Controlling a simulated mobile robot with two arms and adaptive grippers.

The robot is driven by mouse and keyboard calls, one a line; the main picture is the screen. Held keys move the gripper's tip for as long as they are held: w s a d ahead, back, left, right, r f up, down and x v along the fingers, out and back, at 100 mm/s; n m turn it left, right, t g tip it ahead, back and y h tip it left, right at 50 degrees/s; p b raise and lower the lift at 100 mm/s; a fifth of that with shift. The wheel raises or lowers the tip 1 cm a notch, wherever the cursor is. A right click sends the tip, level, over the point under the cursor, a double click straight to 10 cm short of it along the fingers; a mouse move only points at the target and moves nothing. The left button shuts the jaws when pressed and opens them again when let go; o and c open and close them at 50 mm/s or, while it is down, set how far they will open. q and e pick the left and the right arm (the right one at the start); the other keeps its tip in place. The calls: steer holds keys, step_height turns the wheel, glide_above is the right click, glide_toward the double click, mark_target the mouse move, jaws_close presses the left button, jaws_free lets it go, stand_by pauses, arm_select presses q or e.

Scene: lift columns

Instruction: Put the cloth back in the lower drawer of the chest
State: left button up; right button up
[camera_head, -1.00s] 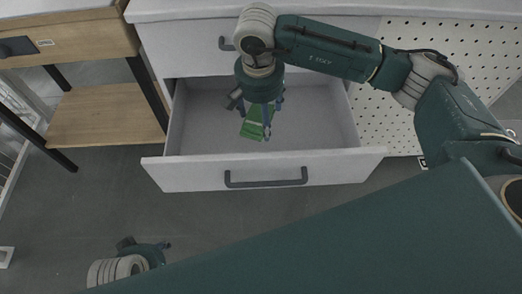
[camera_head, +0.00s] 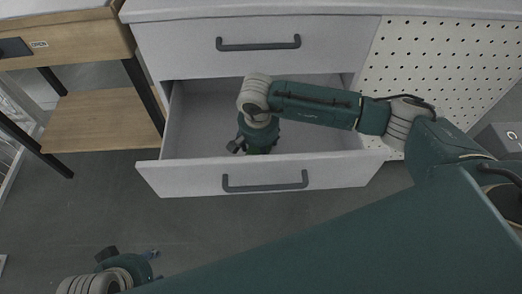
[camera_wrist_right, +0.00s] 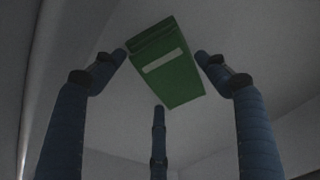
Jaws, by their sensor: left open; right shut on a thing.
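The lower drawer (camera_head: 330,172) of the chest (camera_head: 190,50) is pulled out, and its visible floor looks bare around my arm. My right gripper (camera_head: 258,143) points down inside the drawer, and its fingers are mostly hidden by the wrist in the head view. The right wrist view shows the green cloth (camera_wrist_right: 172,75), folded, with a white stripe, between the fingertips of this gripper (camera_wrist_right: 162,80). The gripper is shut on it. Whether the cloth touches the drawer floor I cannot tell. My left gripper (camera_head: 130,256) is open and empty low at the left, over the floor.
The upper drawer (camera_head: 258,43) is shut. A wooden table (camera_head: 70,45) with a lower shelf (camera_head: 105,118) stands to the left. A perforated white panel (camera_head: 430,65) is to the right of the drawers. The grey floor in front of the drawer is clear.

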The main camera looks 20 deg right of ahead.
steer(key=shift+r, duration=0.1)
steer(key=shift+f, duration=0.2)
steer(key=o, duration=0.7)
arm_select(q)
steer(key=shift+f, duration=0.15)
arm_select(e)
steer(key=shift+r, duration=0.1)
steer(key=shift+r, duration=0.5)
steer(key=r, duration=0.2)
steer(key=r+p, duration=0.1)
steer(key=r, duration=0.2)
steer(key=shift+s+a, duration=0.2)
arm_select(q)
steer(key=p+x, duration=0.1)
steer(key=x, duration=0.2)
steer(key=shift+w+d+f, duration=0.1)
steer(key=shift+w+f, duration=0.05)
steer(key=shift+f, duration=0.05)
arm_select(e)
steer(key=r, duration=0.6)
steer(key=shift+s+a+r, duration=0.1)
steer(key=shift+s+a, duration=0.15)
steer(key=shift+s, duration=0.15)
